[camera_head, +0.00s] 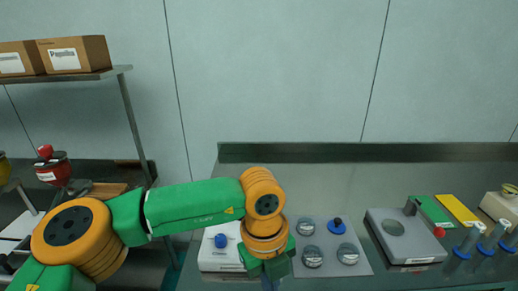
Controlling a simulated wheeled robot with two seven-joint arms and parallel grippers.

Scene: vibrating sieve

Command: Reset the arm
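My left arm, green and orange, reaches in from the left across the front of the metal bench (310,180). Its wrist bends down. The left gripper (271,284) hangs at the bottom edge of the picture, between a white device with a blue knob (212,258) and a grey mat (328,265). Its fingertips are cut off by the picture edge, so I cannot see whether it is open or holds anything. My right arm and gripper do not show.
Several round metal-and-glass pieces (312,257) and a blue-knobbed part (337,226) sit on the mat. Right of it stand a grey machine (400,240), a green box (430,211), a yellow box (458,209) and blue-based cylinders (467,241). A shelf with cartons (75,54) is left.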

